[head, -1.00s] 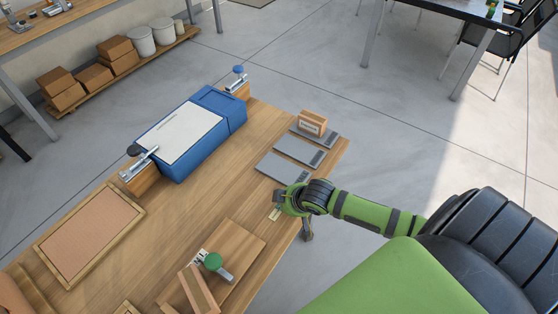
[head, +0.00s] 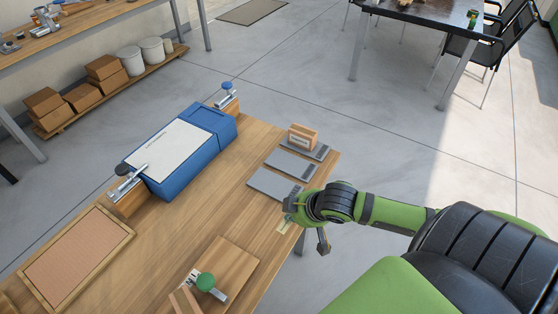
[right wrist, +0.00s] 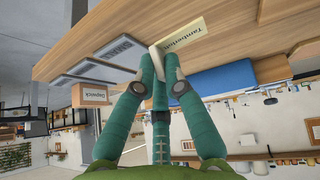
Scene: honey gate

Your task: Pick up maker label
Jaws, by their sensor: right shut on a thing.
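The maker label is a small pale-yellow strip (head: 284,226) at the bench's right edge in the head view. In the right wrist view the label (right wrist: 183,39) shows dark lettering that seems to read "Tamberlick". My right gripper (right wrist: 159,50) is shut on the label's near end there. In the head view my right gripper (head: 292,218) is at the bench edge beside the grey plates, its fingertips mostly hidden by the wrist. I cannot tell whether the label still touches the bench. My left gripper is not in view.
Several grey plates (head: 273,184) lie beyond the gripper, with a small cardboard box (head: 302,137) on the farthest. A blue case (head: 216,120) with a white sheet stands mid-bench. A wooden board with a green knob (head: 206,282) is nearer. Open floor lies right of the bench.

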